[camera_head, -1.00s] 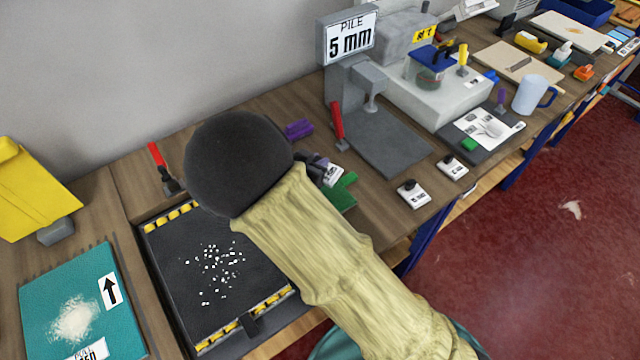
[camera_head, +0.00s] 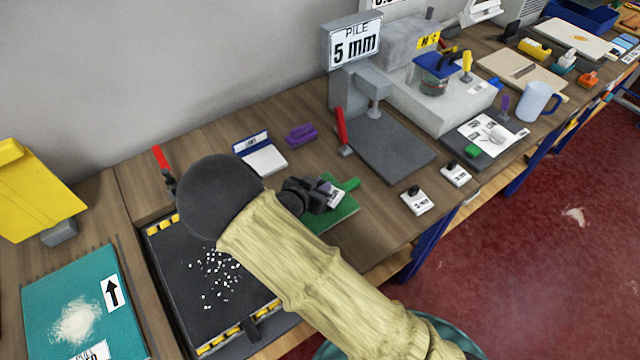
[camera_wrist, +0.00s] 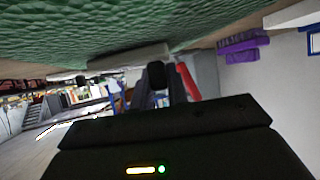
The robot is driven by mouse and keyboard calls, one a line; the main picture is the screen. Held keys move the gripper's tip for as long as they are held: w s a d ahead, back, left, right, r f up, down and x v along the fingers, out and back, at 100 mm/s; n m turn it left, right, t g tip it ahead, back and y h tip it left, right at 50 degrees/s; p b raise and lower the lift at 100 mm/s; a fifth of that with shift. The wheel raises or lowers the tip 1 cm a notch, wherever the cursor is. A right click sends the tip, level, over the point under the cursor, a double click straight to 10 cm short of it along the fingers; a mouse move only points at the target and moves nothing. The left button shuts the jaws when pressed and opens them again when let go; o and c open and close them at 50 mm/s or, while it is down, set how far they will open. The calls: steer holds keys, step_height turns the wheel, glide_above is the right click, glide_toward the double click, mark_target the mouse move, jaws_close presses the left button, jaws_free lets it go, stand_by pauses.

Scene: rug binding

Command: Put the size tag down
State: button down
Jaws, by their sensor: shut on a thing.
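My gripper (camera_head: 318,194) is shut on the size tag (camera_head: 333,196), a small white plate with a black knob. It holds the tag over the green mat (camera_head: 324,219), close to its surface. In the wrist view the tag's pale plate (camera_wrist: 130,58) and dark knob (camera_wrist: 156,74) show at the fingers, against the green mat (camera_wrist: 60,30). I cannot tell whether the plate touches the mat. Two similar tags, one nearer (camera_head: 416,201) and one farther (camera_head: 455,174), lie on the bench to the right.
A black tray (camera_head: 185,290) with white bits lies left of my arm. A white block with a blue-edged card (camera_head: 264,156), a purple piece (camera_head: 300,134) and a red-handled tool (camera_head: 342,130) are behind the mat. The pile gauge (camera_head: 380,150) stands right. Bare wood lies between.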

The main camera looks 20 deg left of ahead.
steer(key=shift+f, duration=0.15)
steer(key=c, duration=1.4)
jaws_free()
steer(key=shift+o, duration=0.2)
steer(key=shift+r, duration=0.3)
steer(key=v, duration=1.2)
steer(key=shift+f+b, duration=0.1)
steer(key=shift+b, duration=0.2)
